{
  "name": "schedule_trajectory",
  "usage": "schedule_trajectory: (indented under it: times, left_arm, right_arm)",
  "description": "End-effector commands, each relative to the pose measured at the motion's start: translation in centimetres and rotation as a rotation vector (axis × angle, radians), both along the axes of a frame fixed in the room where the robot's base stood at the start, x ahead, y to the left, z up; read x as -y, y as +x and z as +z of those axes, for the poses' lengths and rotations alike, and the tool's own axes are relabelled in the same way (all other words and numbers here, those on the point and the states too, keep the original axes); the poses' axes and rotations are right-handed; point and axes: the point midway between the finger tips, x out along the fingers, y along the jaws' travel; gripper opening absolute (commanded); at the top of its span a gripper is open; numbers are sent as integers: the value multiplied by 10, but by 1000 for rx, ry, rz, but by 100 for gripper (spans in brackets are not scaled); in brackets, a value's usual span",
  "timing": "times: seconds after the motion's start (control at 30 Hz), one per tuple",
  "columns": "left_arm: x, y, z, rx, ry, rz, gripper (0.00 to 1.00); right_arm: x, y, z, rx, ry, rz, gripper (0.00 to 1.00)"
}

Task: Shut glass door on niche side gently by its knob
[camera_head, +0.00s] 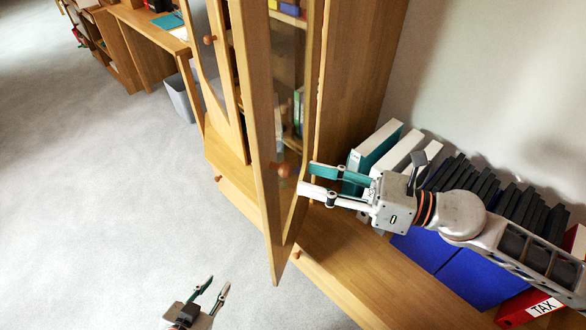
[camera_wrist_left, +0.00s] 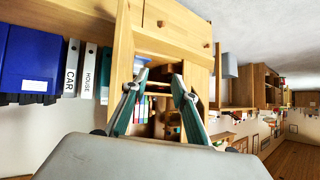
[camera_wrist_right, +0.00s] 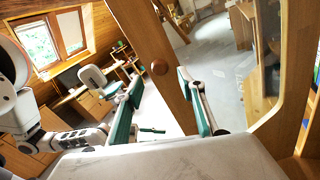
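The glass door (camera_head: 262,130) of the wooden cabinet stands open, swung out with its wooden frame seen nearly edge-on. Its round wooden knob (camera_head: 284,170) is on the frame, just left of my right gripper (camera_head: 307,178). In the right wrist view the knob (camera_wrist_right: 159,68) appears between the spread fingertips of my right gripper (camera_wrist_right: 159,83), a little ahead of them; I see no contact. My left gripper (camera_head: 218,283) is open and empty over the floor at the bottom, apart from the door. In the left wrist view its fingers (camera_wrist_left: 159,81) are spread, facing the cabinet.
Binders, including a teal one (camera_head: 376,150), and blue boxes (camera_head: 440,250) stand along the wall under my right arm. A low wooden ledge (camera_head: 340,260) runs below the door. A grey bin (camera_head: 180,98) stands beyond the cabinet. The carpet at left is clear.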

Motion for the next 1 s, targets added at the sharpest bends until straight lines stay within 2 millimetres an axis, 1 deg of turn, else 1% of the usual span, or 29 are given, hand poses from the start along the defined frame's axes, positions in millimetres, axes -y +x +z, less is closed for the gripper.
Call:
schedule_trajectory:
  times: [0.03, 0.2, 0.3, 0.43, 0.7, 0.77, 0.8, 0.83, 0.87, 1.0]
  left_arm:
    - [1, 1, 7, 2, -4, 1, 27]
    - [3, -2, 10, -4, -13, 0, 27]
    - [3, -5, 10, -11, -11, 0, 27]
    - [3, -6, 10, -14, -10, 0, 27]
    - [3, -5, 12, -12, -9, -2, 27]
    - [4, -5, 12, -10, -9, -2, 27]
    - [4, -4, 13, -8, -9, -1, 27]
    - [4, -4, 13, -9, -10, -1, 27]
    - [4, -4, 14, -8, -10, -1, 27]
    - [4, -3, 15, -6, -11, -1, 27]
  right_arm:
    - [-9, 4, 7, 6, 3, 0, 39]
    - [-32, 12, 5, 3, 3, -1, 39]
    - [-41, 15, 4, 1, 3, -2, 39]
    - [-47, 17, 1, -2, 3, -1, 39]
    - [-48, 17, 0, -2, 2, -2, 39]
    - [-48, 17, 0, -2, 2, -2, 24]
    - [-48, 17, 0, -2, 2, -2, 13]
    - [-48, 17, 0, -2, 2, -2, 6]
    - [-48, 17, 0, -2, 2, -2, 0]
    - [-48, 17, 0, -2, 2, -2, 0]
